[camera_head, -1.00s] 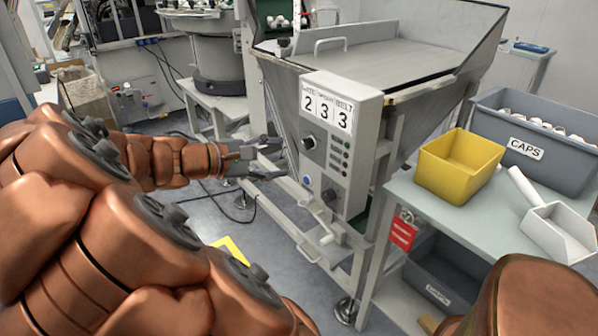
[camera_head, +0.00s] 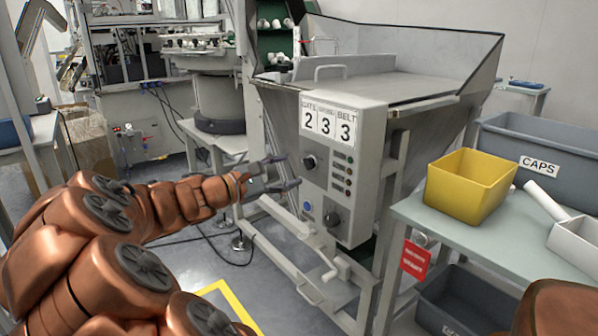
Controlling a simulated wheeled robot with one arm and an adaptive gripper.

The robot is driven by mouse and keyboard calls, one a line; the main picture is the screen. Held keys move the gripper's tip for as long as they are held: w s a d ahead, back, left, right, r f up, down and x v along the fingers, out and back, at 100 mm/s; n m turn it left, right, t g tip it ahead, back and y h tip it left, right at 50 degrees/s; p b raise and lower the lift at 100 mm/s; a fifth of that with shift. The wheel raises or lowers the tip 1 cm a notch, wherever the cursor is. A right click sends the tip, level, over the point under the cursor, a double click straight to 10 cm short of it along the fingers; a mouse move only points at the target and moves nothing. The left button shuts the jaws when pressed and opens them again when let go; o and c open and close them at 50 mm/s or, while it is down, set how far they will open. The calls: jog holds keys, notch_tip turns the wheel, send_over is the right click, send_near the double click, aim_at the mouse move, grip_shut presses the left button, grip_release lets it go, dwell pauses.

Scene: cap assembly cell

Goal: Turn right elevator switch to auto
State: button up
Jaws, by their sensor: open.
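The control box (camera_head: 345,160) of the elevator hopper faces me, with three number cards reading 2, 3, 3 along its top. A black rotary knob (camera_head: 309,162) sits at its upper left. A second, larger black knob (camera_head: 332,216) sits lower on the right, beside a blue button (camera_head: 307,206). A column of small lamps or buttons runs down the right side. The knobs' settings are too small to read. My gripper (camera_head: 281,173) is open and empty, just left of the box, its fingers pointing toward it and apart from the upper knob.
The hopper (camera_head: 400,85) rises behind the box. At right, a table (camera_head: 465,235) carries a yellow bin (camera_head: 470,187) and a white scoop (camera_head: 575,240). A grey CAPS bin (camera_head: 530,150) stands behind.

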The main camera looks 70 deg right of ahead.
aim_at(308, 164)
jog(key=shift+b+x, duration=0.5)
jog(key=shift+x, duration=1.5)
jog(key=shift+c, duration=0.4)
grip_shut()
